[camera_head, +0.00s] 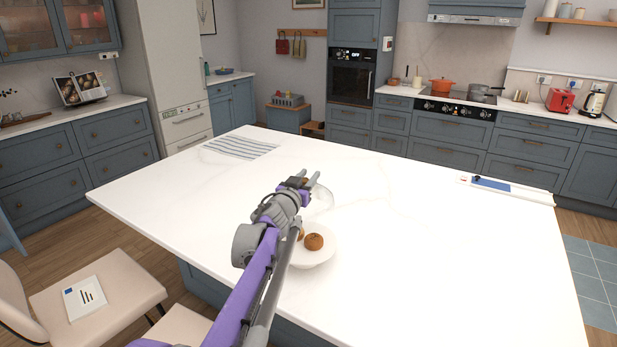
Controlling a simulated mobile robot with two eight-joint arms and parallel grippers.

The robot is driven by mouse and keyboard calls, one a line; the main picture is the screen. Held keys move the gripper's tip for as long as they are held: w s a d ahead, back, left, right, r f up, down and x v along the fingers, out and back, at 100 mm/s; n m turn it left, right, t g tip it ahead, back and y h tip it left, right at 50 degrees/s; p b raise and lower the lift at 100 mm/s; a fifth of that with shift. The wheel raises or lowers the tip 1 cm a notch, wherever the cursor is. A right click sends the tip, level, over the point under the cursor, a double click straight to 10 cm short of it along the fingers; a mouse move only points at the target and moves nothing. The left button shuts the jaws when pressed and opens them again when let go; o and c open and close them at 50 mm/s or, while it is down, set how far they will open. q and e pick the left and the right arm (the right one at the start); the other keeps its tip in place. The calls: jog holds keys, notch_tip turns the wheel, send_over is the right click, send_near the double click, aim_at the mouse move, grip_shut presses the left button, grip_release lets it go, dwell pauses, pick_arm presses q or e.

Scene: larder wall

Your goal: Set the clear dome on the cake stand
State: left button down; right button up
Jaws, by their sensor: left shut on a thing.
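The cake stand (322,258) is white and stands near the front edge of the white island. A round brown cake (314,241) sits on it, and a second, yellowish piece shows partly beside my arm. The clear dome (323,199) shows faintly just beyond the stand, at my left gripper's fingers. My left gripper (309,179) is shut on the dome; the exact grip is hard to see. The dome is apart from the stand's plate in the picture, and its height above the island is hard to tell. My left arm hides the stand's left side. My right gripper is out of view.
The white island top (430,240) is clear on the right. A striped cloth (240,147) lies at its far left, and a blue item on a pale board (492,184) at its far right. Beige chairs (95,300) stand at the front left, one with a booklet (85,298).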

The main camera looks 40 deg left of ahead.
pick_arm(q)
jog(key=shift+s+f+b, duration=0.15)
jog(key=shift+f+b, duration=0.3)
jog(key=shift+f, duration=0.4)
notch_tip(320, 180, down, 8)
jog(key=b, duration=0.4)
jog(key=shift+r, duration=0.2)
jog(key=shift+c, duration=2.4)
grip_release()
jog(key=shift+s, duration=0.1)
jog(key=v, duration=1)
jog(key=shift+s+d+r, duration=0.1)
jog(key=shift+s+d, duration=0.1)
jog(key=shift+s, duration=0.1)
